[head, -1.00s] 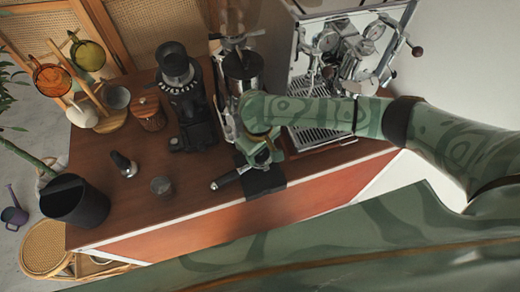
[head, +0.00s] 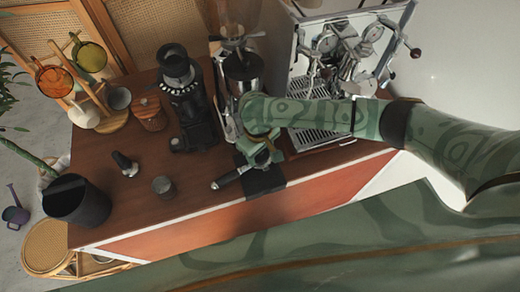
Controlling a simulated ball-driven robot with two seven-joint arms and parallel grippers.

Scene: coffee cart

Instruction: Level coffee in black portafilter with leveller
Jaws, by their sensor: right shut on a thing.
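The black portafilter (head: 228,179) lies on a black mat (head: 263,184) near the counter's front edge, its handle pointing left. Its basket end is under my right gripper (head: 259,158), so the coffee is hidden. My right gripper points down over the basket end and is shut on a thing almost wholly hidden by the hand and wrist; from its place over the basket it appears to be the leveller. I cannot tell whether it touches the rim. My left gripper is not in view.
A tamper-like tool (head: 124,164) and a small metal cylinder (head: 163,187) stand on the left of the wooden counter (head: 190,205). Behind are grinders (head: 190,105) and an espresso machine (head: 320,125). A black bin (head: 75,203) stands at the left edge.

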